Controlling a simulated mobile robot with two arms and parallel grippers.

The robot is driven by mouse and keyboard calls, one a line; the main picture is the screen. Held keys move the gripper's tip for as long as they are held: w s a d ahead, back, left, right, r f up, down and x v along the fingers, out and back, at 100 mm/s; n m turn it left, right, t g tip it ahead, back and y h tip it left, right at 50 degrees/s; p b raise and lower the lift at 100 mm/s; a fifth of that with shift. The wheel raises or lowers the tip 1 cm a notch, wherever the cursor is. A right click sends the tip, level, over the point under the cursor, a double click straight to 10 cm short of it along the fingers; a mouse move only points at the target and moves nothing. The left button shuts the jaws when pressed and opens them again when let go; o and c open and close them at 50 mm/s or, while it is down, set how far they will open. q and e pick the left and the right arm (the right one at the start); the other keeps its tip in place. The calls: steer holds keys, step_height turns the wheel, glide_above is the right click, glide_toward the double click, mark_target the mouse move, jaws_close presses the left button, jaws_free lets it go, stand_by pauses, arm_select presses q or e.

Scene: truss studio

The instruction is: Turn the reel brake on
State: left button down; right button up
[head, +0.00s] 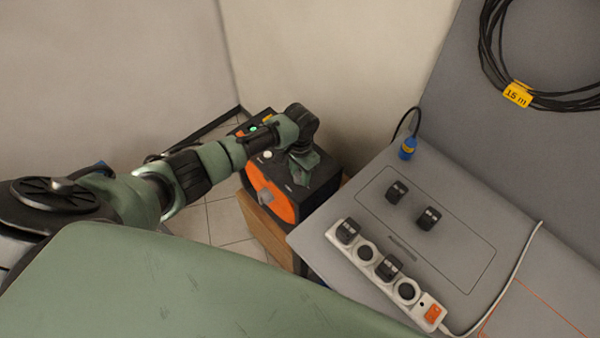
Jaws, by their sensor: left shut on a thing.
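A black unit with an orange front (270,196) stands on a wooden support in the middle of the view; it appears to be the reel unit. A green light (253,129) and a pale round knob (267,154) show on its top. My left gripper (302,168) reaches over its top right part, pointing down. It is shut on a small control there, which looks to be the reel brake. The fingers and wrist hide that control, so its setting cannot be seen. My right gripper is not in view.
A grey table (330,232) to the right holds a white power strip (385,275), small black adapters (428,218) and a blue connector (407,148). A coiled black cable (505,75) hangs at the upper right. Tiled floor (228,218) shows left of the unit.

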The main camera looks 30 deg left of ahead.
mark_target(300, 174)
arm_select(q)
steer(key=c, duration=0.9)
jaws_free()
steer(key=shift+c, duration=0.2)
steer(key=shift+r, duration=0.1)
step_height(300, 174, up, 8)
steer(key=shift+f+b, duration=0.15)
steer(key=shift+b, duration=0.55)
steer(key=shift+f, duration=0.1)
